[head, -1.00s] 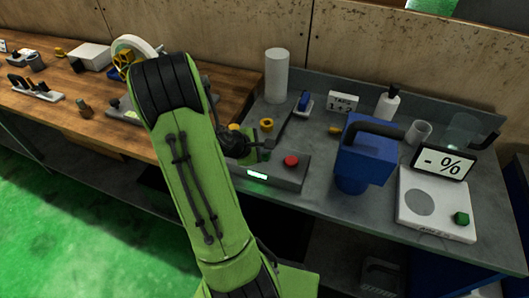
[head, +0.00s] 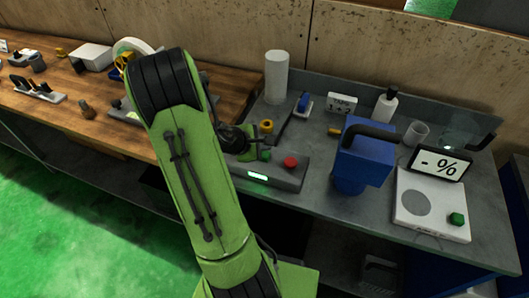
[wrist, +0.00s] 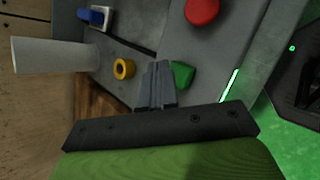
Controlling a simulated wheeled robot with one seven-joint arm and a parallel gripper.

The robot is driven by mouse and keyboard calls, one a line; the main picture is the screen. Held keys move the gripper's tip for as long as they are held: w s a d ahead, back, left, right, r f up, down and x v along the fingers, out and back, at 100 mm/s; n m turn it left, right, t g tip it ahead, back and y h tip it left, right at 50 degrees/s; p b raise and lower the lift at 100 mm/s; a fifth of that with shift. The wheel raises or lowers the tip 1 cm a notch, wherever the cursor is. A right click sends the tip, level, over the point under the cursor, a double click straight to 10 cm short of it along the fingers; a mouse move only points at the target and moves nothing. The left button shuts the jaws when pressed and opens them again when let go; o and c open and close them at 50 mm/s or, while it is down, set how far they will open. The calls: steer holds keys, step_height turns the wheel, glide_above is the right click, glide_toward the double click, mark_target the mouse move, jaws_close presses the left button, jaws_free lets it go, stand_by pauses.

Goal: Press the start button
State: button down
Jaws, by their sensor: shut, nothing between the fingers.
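A grey control box (head: 285,177) on the grey bench carries a green button (head: 265,155), a red button (head: 290,162) and a lit green-white bar (head: 258,176). In the wrist view the green button (wrist: 183,75) is just right of my gripper's fingertips (wrist: 157,68), with the red button (wrist: 202,11) farther up. My gripper is shut and empty. Whether the fingertips touch the green button cannot be told. In the head view my arm hides most of my gripper.
A yellow ring (head: 267,126) and a white cylinder (head: 276,75) stand behind the box. A blue container with a black handle (head: 362,165) stands to its right, then a white scale (head: 430,205). A wooden bench (head: 50,125) lies left.

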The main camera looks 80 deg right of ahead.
step_height(320, 180, up, 5)
steer(key=p, duration=0.4)
steer(key=shift+f, duration=0.1)
stand_by(0.7)
